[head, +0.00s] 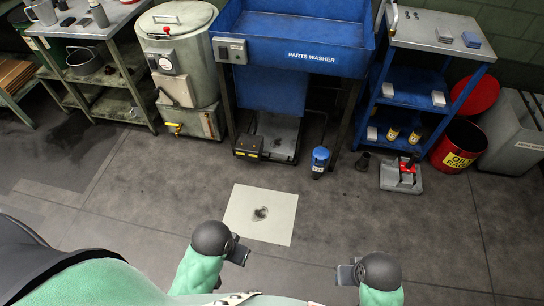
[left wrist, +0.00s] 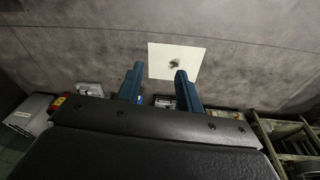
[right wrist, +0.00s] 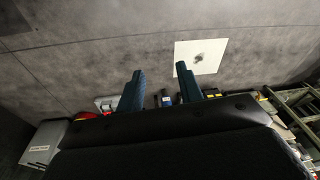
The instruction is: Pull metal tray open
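No metal tray that I can pick out with certainty shows in any view. My left gripper (head: 238,252) is low in the head view, over the floor near a pale stained sheet (head: 260,229). It holds nothing, and its two blue fingers stand apart in the left wrist view (left wrist: 159,68). My right gripper (head: 348,272) is at the lower right of the head view, also over bare floor. Its fingers are apart and empty in the right wrist view (right wrist: 160,69). Neither gripper touches anything.
A blue parts washer (head: 290,42) stands at the back. A grey drum (head: 180,60) and metal shelves (head: 115,78) stand left of it. A blue cart (head: 410,85), a red oily-rags bin (head: 458,148) and a grey bin (head: 508,130) stand right.

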